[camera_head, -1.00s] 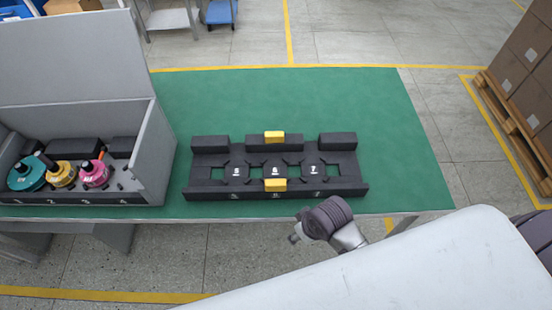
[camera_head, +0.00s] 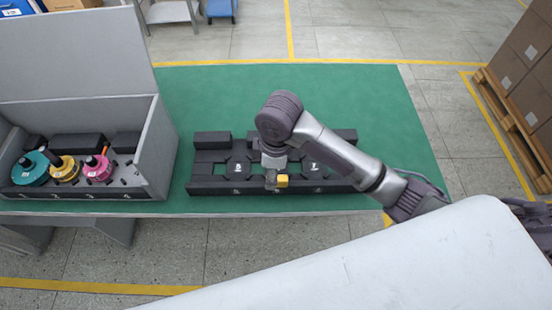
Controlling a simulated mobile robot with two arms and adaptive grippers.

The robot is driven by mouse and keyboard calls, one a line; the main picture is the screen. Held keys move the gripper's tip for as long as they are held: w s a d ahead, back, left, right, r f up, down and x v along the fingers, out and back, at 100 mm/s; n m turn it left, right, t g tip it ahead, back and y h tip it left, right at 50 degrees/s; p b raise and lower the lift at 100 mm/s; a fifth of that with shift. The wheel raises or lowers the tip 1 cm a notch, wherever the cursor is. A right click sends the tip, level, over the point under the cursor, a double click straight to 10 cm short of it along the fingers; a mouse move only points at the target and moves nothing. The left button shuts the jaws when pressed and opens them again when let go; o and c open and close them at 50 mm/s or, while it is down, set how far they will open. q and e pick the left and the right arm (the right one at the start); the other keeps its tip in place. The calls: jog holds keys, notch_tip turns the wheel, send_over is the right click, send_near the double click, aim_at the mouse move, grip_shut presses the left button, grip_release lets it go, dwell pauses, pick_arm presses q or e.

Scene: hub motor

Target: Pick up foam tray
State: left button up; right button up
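The foam tray (camera_head: 215,187) is a long black tray with numbered recesses, lying flat on the green table. The tray's far middle, with the other yellow block, is hidden behind my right arm. My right gripper (camera_head: 270,184) points down at the tray's near middle, right beside the near yellow block. Whether it touches the block, and whether its fingers are open or shut, I cannot tell. My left gripper is not in view.
A grey open box (camera_head: 160,140) with a raised lid stands left of the tray, close to it. It holds teal, yellow and pink motor parts (camera_head: 63,169). The green table (camera_head: 405,120) is clear behind and right of the tray. Cartons on a pallet stand far right.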

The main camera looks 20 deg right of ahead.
jog(key=shift+w+d+r+n+h, duration=0.25)
jog(key=shift+w+d, duration=0.15)
jog(key=shift+w, duration=0.1)
jog(key=shift+w+d+r+n+h, duration=0.15)
jog(key=shift+w+d+r, duration=0.05)
jog(key=shift+w+d, duration=0.2)
notch_tip(320, 180, down, 8)
jog(key=shift+w+f+p, duration=0.1)
jog(key=shift+p, duration=0.45)
jog(key=shift+w+d+f+p, duration=0.15)
jog(key=shift+f+p, duration=0.25)
jog(key=shift+f, duration=0.95)
jog(key=shift+w+d+f+p, duration=0.15)
jog(key=shift+f+p, duration=0.2)
jog(key=shift+f, duration=0.95)
grip_shut()
